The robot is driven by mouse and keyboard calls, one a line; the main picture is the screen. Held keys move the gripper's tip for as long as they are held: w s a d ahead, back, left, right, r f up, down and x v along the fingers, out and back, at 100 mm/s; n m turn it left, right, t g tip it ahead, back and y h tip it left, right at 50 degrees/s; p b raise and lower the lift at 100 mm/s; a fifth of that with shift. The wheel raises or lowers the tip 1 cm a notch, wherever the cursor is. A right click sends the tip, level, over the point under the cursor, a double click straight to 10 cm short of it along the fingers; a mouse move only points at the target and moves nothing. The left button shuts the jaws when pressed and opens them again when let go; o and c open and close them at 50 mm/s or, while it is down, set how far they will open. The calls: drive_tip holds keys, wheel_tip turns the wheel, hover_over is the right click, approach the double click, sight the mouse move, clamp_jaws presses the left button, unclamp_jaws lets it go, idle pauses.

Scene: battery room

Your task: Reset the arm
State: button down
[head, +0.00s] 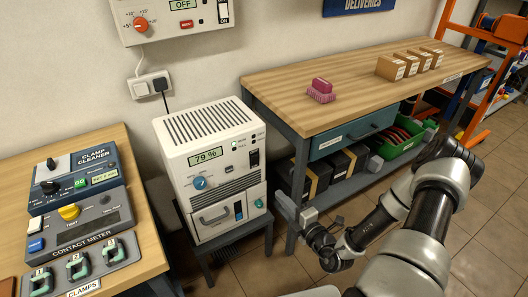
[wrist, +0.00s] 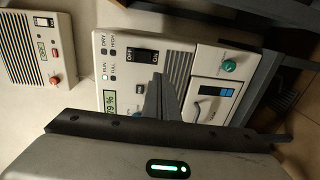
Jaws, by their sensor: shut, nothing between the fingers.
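My arm reaches in from the lower right of the head view. My gripper (head: 295,211) is at its left end, low in front of the workbench and to the right of the white dehumidifier-like unit. In the wrist view, my gripper (wrist: 162,98) shows its fingers together, with nothing held between them. The white unit (head: 208,152) has a display reading 79 %, a blue knob and a lower drawer section. It fills the middle of the wrist view (wrist: 178,62), turned on its side. My gripper looks apart from it in the head view.
The left table (head: 148,235) holds a clamp cleaner (head: 78,175), contact meter and clamps. Floor shows around my gripper.

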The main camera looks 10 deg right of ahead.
drive_tip(key=s+a+r+n+g+y, duration=0.3)
drive_tip(key=a+r+n+g+y, duration=0.45)
drive_tip(key=a+r+n, duration=0.65)
drive_tip(key=s+r+n+g+h, duration=0.2)
drive_tip(key=s+r+n+g, duration=0.2)
drive_tip(key=s+n, duration=0.45)
drive_tip(key=s+r+n+g+h, duration=0.25)
drive_tip(key=s+n+g, duration=0.25)
drive_tip(key=n, duration=0.7)
drive_tip(key=s+d+r+n+t+h, duration=0.3)
drive_tip(key=d+r+n+h, duration=0.15)
drive_tip(key=r+n, duration=0.3)
drive_tip(key=s+d+r+n+t+h, duration=0.3)
drive_tip(key=d+r+n+h, duration=0.15)
drive_tip(key=r+n, duration=0.3)
wheel_tip(320, 180, up, 21)
drive_tip(key=p, duration=2.1)
drive_tip(key=shift+s+f+n, duration=0.2)
drive_tip(key=shift+n, duration=0.15)
